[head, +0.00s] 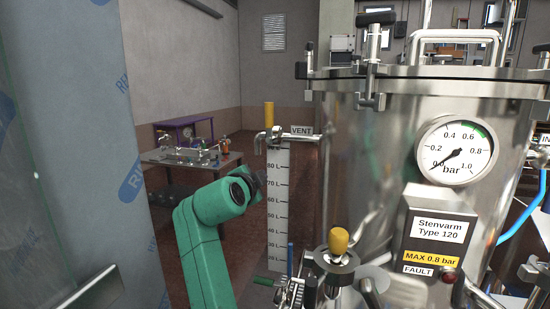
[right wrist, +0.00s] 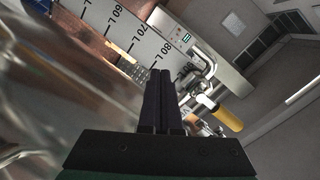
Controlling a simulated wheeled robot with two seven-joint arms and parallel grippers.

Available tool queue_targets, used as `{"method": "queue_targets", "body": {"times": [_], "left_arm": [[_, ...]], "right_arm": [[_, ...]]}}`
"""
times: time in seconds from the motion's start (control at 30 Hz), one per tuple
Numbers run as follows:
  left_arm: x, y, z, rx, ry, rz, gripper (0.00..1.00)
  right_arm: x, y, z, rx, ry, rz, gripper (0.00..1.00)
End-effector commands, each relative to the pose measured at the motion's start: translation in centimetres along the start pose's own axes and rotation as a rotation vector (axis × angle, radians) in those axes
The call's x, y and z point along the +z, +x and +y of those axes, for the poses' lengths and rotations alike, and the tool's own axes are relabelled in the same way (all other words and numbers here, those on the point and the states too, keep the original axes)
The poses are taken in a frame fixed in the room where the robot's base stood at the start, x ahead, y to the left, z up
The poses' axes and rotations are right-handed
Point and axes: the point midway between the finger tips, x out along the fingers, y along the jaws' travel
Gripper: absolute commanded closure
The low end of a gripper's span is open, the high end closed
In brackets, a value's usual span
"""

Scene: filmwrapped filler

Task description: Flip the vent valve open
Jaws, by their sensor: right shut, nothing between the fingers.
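The vent valve is a metal fitting on the vessel's left side, beside a "VENT" label (head: 302,130). Its yellow handle (head: 269,115) stands upright in the head view. The handle also shows in the right wrist view (right wrist: 228,118), right of my fingers and apart from them. My right gripper (right wrist: 158,76) is shut and empty, with its fingers together in front of the white litre scale (right wrist: 125,28). In the head view my green right arm reaches up below the valve, and only a dark part of the gripper (head: 256,183) shows. My left gripper is not in view.
The steel vessel (head: 385,150) with a pressure gauge (head: 456,152) fills the right side. A second yellow knob (head: 339,240) stands low in front of it. A film-wrapped panel (head: 80,130) blocks the left. A work table (head: 190,160) stands behind.

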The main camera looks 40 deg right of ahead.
Motion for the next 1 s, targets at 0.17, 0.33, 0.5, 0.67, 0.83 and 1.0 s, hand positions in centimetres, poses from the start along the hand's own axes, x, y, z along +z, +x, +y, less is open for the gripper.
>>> {"method": "queue_targets", "body": {"times": [0.17, 0.33, 0.5, 0.67, 0.83, 1.0], "left_arm": [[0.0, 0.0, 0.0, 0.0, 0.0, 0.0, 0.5], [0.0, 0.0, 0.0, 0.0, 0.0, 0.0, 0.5], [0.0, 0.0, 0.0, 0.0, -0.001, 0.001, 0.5], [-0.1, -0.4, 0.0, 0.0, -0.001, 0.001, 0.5], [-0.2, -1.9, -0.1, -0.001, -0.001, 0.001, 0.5], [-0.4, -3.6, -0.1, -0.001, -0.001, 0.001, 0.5]], "right_arm": [[-9.2, -5.1, -8.6, -0.102, 0.452, 0.181, 1.0], [-11.3, -6.5, -10.0, -0.13, 0.556, 0.222, 1.0], [-11.3, -6.5, -10.0, -0.13, 0.554, 0.222, 1.0], [-11.6, -6.0, -10.1, -0.13, 0.552, 0.222, 1.0], [-12.4, -3.2, -10.5, -0.128, 0.55, 0.224, 1.0], [-13.4, 0.4, -10.8, -0.128, 0.549, 0.223, 1.0]]}}
